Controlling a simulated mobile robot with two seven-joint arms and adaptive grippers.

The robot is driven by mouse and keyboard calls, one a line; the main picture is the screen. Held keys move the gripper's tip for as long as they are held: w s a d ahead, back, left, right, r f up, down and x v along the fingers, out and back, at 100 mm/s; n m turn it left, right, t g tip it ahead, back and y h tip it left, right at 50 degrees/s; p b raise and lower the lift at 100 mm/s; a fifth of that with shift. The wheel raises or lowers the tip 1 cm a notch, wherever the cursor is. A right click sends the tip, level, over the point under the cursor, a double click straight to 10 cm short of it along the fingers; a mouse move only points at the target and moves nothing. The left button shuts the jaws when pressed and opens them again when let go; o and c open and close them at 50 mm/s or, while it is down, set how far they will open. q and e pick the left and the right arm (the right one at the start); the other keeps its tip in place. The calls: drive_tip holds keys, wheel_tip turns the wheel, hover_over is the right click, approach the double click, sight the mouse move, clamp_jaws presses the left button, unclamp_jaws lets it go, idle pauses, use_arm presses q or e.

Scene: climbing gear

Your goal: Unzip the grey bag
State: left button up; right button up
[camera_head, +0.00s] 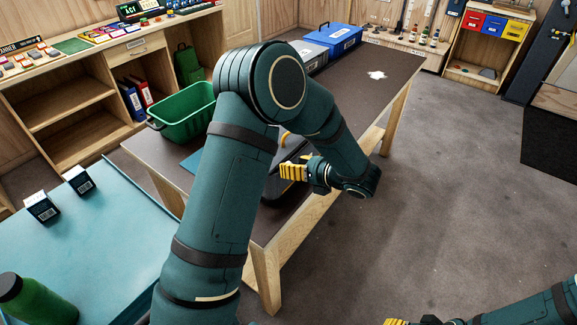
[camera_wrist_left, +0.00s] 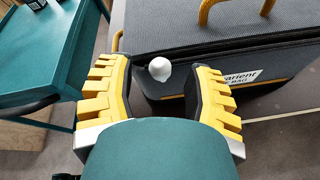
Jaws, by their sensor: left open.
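The grey bag (camera_head: 291,148) lies on the dark-topped table, mostly hidden behind my left arm in the head view. In the left wrist view the bag (camera_wrist_left: 195,40) fills the upper right, with a yellow handle (camera_wrist_left: 205,14), a yellow line along its side and a white label (camera_wrist_left: 241,77). A round white knob (camera_wrist_left: 159,68) shows at the bag's near edge. My left gripper (camera_head: 294,171) is at the bag's near side. In the left wrist view its open fingers (camera_wrist_left: 161,82) stand on either side of the knob; I cannot tell contact. My right gripper (camera_head: 395,322) is cut off at the bottom edge.
A teal table (camera_head: 110,240) at left holds two small boxes and a green bottle (camera_head: 38,303). The carpet at right is clear.

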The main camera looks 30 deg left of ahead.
sight(282, 154)
use_arm(q)
drive_tip(key=shift+x, duration=1.2)
drive_tip(key=shift+c, duration=0.3)
clamp_jaws()
